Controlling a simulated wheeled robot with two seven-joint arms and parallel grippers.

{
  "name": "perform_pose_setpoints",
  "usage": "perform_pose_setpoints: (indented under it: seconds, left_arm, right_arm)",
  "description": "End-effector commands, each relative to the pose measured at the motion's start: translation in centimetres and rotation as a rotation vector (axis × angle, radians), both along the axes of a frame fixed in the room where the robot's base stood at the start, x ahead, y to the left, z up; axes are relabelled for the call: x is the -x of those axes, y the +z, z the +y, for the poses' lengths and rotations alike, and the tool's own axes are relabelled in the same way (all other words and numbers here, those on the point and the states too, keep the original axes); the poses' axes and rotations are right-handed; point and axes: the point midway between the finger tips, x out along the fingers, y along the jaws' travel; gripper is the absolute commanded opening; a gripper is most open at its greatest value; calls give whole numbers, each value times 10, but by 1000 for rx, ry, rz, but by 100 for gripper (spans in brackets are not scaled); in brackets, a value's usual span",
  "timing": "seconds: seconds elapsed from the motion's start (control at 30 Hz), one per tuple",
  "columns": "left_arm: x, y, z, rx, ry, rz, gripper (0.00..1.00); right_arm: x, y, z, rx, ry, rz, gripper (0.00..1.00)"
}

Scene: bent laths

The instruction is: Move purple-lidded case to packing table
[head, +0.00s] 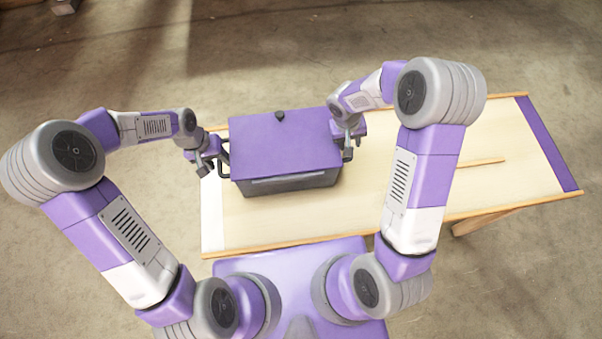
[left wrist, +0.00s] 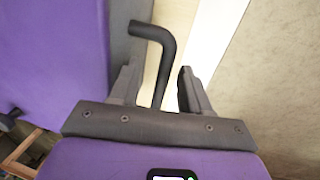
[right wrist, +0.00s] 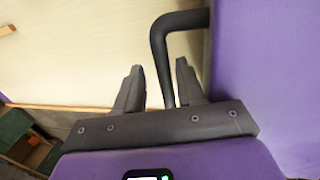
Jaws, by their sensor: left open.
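The purple-lidded case (head: 285,145) stands on the pale table (head: 300,222), towards its left end. It has a dark grey body, a small dark knob at the far edge of the lid, and a bent dark handle on each side. My left gripper (head: 204,163) is at the left side; its parted fingers straddle the left handle (left wrist: 165,50) in the left wrist view. My right gripper (head: 347,147) is at the right side; its parted fingers straddle the right handle (right wrist: 160,50) in the right wrist view. Neither gripper appears clamped on its handle.
The table has a white strip (head: 213,212) at its left end and a purple strip (head: 548,145) at its right end. A thin wooden strip (head: 482,162) lies on the right half, otherwise bare. Concrete floor surrounds the table. A green-topped object (right wrist: 14,126) shows in the right wrist view.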

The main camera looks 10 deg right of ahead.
Motion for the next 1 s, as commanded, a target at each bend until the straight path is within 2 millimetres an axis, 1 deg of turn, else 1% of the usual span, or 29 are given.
perform_pose_setpoints:
  seconds: [0.03,0.2,0.3,0.47,0.57,0.9,1.0]
  left_arm:
    - [-1,10,2,-1,1,-5,47]
    - [-1,34,7,-1,1,-4,47]
    - [-1,44,9,-1,-1,-2,47]
    - [0,51,10,0,0,-1,47]
    - [0,52,10,0,0,0,47]
    - [0,51,10,0,-1,0,47]
    - [0,51,10,0,-1,0,47]
  right_arm:
    - [0,0,1,-2,2,0,42]
    - [0,0,1,-2,3,1,42]
    - [0,0,1,-2,3,1,42]
    - [0,3,2,-2,3,-1,42]
    - [-1,15,4,-2,3,-4,42]
    - [-2,84,17,-3,1,-6,42]
    - [-2,100,20,-2,1,-6,42]
